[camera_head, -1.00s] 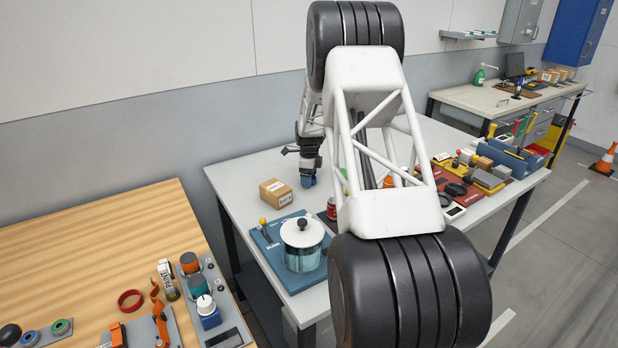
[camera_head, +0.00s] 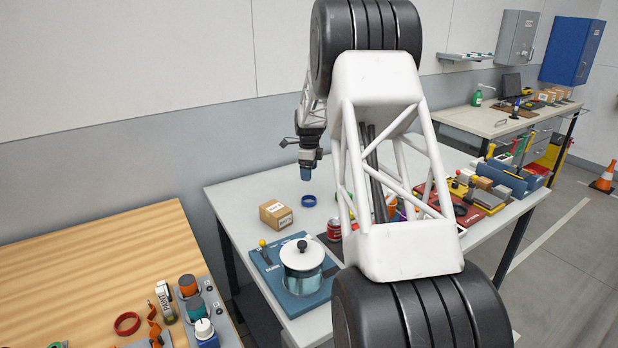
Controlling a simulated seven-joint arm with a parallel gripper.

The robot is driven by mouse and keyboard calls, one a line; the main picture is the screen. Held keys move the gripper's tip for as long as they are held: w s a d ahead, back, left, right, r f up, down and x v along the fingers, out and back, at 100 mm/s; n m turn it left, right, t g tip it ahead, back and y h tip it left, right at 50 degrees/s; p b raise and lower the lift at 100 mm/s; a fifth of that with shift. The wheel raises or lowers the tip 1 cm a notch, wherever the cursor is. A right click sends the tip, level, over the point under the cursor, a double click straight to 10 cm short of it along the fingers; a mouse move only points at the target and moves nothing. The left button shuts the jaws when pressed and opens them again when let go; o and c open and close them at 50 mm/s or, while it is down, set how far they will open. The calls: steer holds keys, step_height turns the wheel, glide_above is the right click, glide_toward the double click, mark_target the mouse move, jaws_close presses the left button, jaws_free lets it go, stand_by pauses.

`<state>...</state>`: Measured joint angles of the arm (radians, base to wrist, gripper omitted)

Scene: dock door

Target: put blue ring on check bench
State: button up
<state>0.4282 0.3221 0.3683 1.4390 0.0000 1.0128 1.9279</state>
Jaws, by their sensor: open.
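The blue ring (camera_head: 308,200) lies flat on the grey-white bench (camera_head: 232,196), just behind a small cardboard box (camera_head: 276,213). I take this bench to be the check bench, though no label shows. My gripper (camera_head: 306,175) points down above the ring, with a gap between them. It is open and apart from the ring. Its fingers are small in this view.
A glass pot with a white lid (camera_head: 302,268) stands on a blue board at the front. A red can (camera_head: 334,230) stands to its right. A wooden table (camera_head: 90,260) with a red ring (camera_head: 127,323) is at left. My arm hides the bench's middle.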

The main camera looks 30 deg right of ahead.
steer(key=shift+r, duration=0.2)
stand_by(0.6)
steer(key=s+a+r+n+t, duration=0.1)
steer(key=s+a+r+n, duration=0.6)
steer(key=s+a, duration=0.45)
steer(key=s+a+r+n, duration=0.6)
steer(key=s+a+r, duration=0.35)
steer(key=a, duration=0.25)
steer(key=s+a+f+n, duration=0.1)
steer(key=s+a+n, duration=0.3)
steer(key=s, duration=0.7)
steer(key=s+a+f+n+t, duration=0.1)
steer(key=s+a+n, duration=0.4)
steer(key=s, duration=0.5)
steer(key=s+a+f+n, duration=0.1)
steer(key=s+a+n, duration=0.3)
steer(key=s, duration=0.7)
steer(key=shift+s+a+f+n+t, duration=0.3)
steer(key=shift+s+a+f+n, duration=0.1)
steer(key=shift+a, duration=0.15)
